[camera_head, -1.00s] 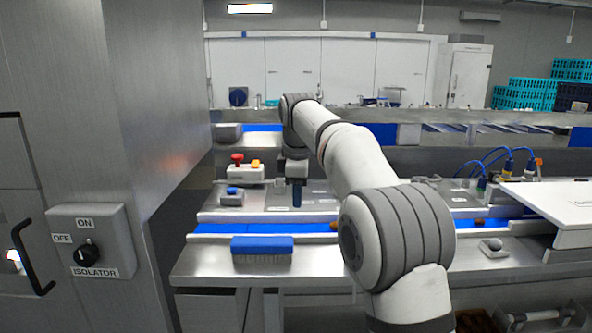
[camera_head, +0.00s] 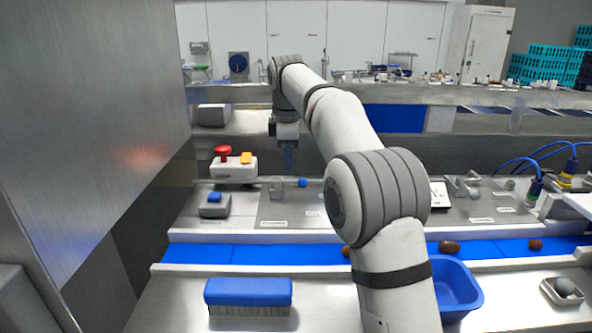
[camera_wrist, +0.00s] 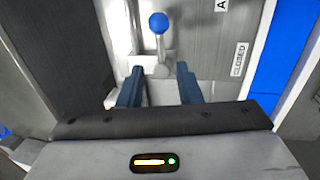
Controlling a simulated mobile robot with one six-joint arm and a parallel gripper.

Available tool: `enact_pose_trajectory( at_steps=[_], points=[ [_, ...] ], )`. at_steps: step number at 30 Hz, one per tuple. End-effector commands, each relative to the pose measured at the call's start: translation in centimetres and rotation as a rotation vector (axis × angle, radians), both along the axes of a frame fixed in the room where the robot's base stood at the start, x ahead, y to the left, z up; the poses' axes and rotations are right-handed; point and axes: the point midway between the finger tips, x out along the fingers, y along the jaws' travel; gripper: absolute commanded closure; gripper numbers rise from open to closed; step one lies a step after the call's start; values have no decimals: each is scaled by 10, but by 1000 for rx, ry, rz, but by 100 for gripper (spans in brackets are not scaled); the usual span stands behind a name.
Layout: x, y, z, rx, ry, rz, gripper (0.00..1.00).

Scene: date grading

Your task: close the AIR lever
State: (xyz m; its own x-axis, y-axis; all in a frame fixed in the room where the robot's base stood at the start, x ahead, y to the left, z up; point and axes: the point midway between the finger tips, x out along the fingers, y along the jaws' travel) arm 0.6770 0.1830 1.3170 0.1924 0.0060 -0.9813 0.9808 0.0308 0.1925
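The AIR lever has a blue ball knob (camera_wrist: 158,22) on a thin metal stem above a pale base, seen in the wrist view. A label beginning with "A" and a "CLOSED" label (camera_wrist: 238,59) are on the steel panel to its right. In the head view the blue knob (camera_head: 302,183) sits at the right of a small metal bracket. My gripper (camera_wrist: 160,68) is open, with its two dark blue fingers apart and nothing between the tips. The knob lies beyond the fingertips, roughly in line with the gap. In the head view my gripper (camera_head: 288,157) hangs above the panel near the lever.
A white box with red and yellow buttons (camera_head: 233,168) and a grey box with a blue button (camera_head: 214,205) stand left of the lever. A blue conveyor belt (camera_head: 270,254) carries several dates in front. A blue brush (camera_head: 248,292) and blue tub (camera_head: 458,290) are nearer.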

Motion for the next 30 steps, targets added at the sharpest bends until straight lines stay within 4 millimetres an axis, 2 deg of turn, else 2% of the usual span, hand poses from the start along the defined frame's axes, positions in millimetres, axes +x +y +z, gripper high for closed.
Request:
enact_pose_trajectory(
  at_steps=[9, 15, 25, 30],
  points=[
    [11, -10, -48, -1, 3, -17, 69],
    [16, -12, -68, 0, 1, -22, 69],
    [18, -14, -72, 1, 0, -23, 69],
    [18, -14, -71, 1, 0, -24, 83]
  ],
)
